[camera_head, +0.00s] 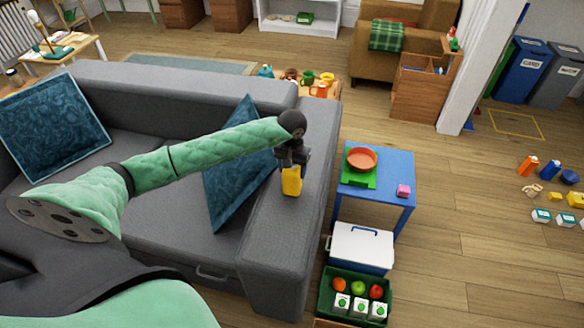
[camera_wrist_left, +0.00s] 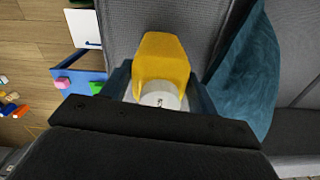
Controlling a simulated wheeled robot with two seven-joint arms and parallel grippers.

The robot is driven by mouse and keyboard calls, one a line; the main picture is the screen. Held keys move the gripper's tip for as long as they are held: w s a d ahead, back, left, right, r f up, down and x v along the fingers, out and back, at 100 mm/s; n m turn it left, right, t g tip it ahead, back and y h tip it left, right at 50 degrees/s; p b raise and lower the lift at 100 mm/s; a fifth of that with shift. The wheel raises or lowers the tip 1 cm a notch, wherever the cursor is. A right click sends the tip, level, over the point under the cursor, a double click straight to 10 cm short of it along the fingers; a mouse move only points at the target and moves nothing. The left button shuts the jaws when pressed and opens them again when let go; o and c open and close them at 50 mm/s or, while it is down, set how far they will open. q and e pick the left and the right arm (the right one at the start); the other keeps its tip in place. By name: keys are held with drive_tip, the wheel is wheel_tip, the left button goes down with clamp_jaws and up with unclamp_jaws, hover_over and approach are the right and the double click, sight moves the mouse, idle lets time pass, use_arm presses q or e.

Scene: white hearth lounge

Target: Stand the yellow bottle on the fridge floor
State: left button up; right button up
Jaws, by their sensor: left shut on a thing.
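The yellow bottle (camera_head: 291,182) is in my left gripper (camera_head: 291,164), over the right arm of the grey sofa (camera_head: 290,225). In the left wrist view the bottle (camera_wrist_left: 163,62) has a white cap (camera_wrist_left: 158,95) towards my wrist, and the left gripper (camera_wrist_left: 160,90) is shut around it near the cap. In the head view the bottle hangs below the fingers; I cannot tell whether it touches the sofa. I see no fridge that I can be sure of. My right gripper is not in view.
A blue table (camera_head: 400,165) with an orange bowl (camera_head: 362,159) on a green block and a pink block (camera_head: 403,190) stands right of the sofa. A white cooler-like box (camera_head: 360,245) and a green crate (camera_head: 325,292) of fruit and cartons stand nearer.

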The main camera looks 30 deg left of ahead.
use_arm(q)
drive_tip(key=shift+f, duration=0.25)
use_arm(e)
drive_tip(key=shift+s+f, duration=0.1)
drive_tip(key=shift+f, duration=0.35)
drive_tip(key=shift+r, duration=0.4)
use_arm(q)
drive_tip(key=shift+f, duration=0.1)
drive_tip(key=o, duration=1.4)
use_arm(e)
drive_tip(key=shift+s+a+r, duration=0.1)
drive_tip(key=shift+r, duration=0.1)
drive_tip(key=shift+f, duration=0.1)
